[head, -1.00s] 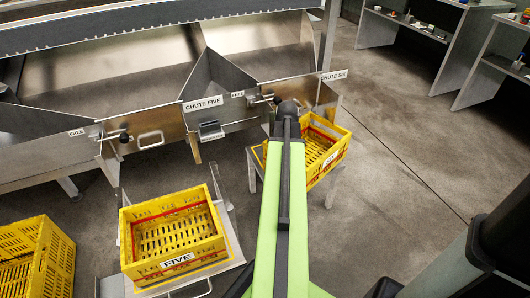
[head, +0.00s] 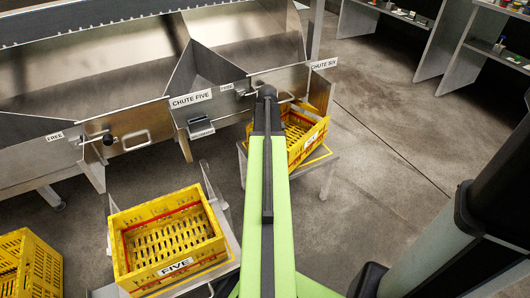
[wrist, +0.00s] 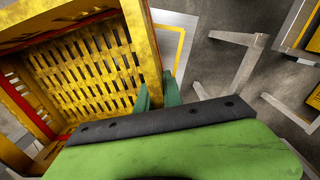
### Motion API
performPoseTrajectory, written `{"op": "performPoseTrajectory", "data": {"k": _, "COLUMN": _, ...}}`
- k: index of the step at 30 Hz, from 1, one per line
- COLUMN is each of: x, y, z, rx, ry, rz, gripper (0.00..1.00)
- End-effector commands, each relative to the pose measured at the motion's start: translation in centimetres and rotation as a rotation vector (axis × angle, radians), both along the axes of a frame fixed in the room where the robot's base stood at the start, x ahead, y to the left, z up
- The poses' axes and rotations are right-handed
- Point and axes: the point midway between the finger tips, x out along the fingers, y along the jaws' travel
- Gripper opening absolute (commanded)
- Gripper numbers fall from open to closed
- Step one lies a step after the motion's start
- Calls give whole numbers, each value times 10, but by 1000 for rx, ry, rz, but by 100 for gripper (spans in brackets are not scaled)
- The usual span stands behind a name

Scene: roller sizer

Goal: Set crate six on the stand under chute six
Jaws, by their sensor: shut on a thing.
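Crate six (head: 308,133) is a yellow slatted crate with a red band inside, below the chute six sign (head: 323,64). It is over the grey metal stand (head: 328,160), whose bare top shows at the crate's right and front. I cannot tell whether the crate touches the stand. In the wrist view the crate (wrist: 85,65) fills the left side, and the stand's yellow outline (wrist: 180,45) shows beside it. My gripper (wrist: 157,97) has green fingers shut on the crate's wall. In the head view my arm hides the fingers and the crate's left part.
Crate five (head: 170,243), labelled FIVE, sits on its stand to the left, below the chute five sign (head: 190,99). Another yellow crate (head: 28,262) is at the far left. Chute handles stick out above the stands. Floor to the right is clear, with shelves at the back.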

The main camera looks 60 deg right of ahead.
Motion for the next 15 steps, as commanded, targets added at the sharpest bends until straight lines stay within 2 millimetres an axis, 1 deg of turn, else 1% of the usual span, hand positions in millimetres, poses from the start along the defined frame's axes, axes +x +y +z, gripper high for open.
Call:
{"op": "performPoseTrajectory", "data": {"k": 1, "x": 0, "y": 0, "z": -11, "rx": -1, "ry": 0, "rz": 1, "gripper": 0}}
{"op": "performPoseTrajectory", "data": {"k": 6, "x": 3, "y": 2, "z": -6, "rx": -1, "ry": 0, "rz": 6, "gripper": 0}}
{"op": "performPoseTrajectory", "data": {"k": 11, "x": 3, "y": 2, "z": -10, "rx": -1, "ry": 0, "rz": 6, "gripper": 0}}
{"op": "performPoseTrajectory", "data": {"k": 12, "x": 3, "y": 2, "z": -10, "rx": 0, "ry": 0, "rz": 5, "gripper": 13}}
{"op": "performPoseTrajectory", "data": {"k": 15, "x": 2, "y": 1, "z": -9, "rx": 0, "ry": 0, "rz": 3, "gripper": 26}}
